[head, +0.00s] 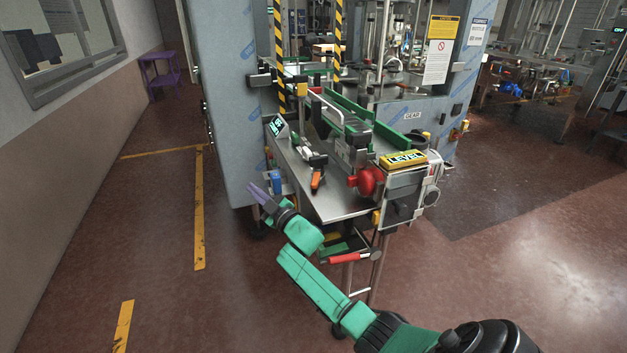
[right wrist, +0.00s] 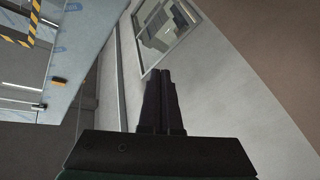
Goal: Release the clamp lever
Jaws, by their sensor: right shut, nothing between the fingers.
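I cannot tell for sure which part is the clamp lever. A lever with a red grip (head: 344,257) sits low at the front of the machine, below the steel table. A smaller orange-tipped handle (head: 316,180) stands at the table's front left. My right gripper (head: 254,190) is shut and empty, left of the table's front corner and apart from both handles. In the right wrist view its closed fingers (right wrist: 163,100) point towards the wall and window, with no lever in sight. My left gripper is not in view.
The steel table (head: 335,206) carries a red knob (head: 370,181) and a yellow LEVEL sign (head: 403,159). A blue bottle-like item (head: 276,182) is close to my right gripper. The film-wrapped cabinet (head: 230,110) stands behind. The floor on the left is clear.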

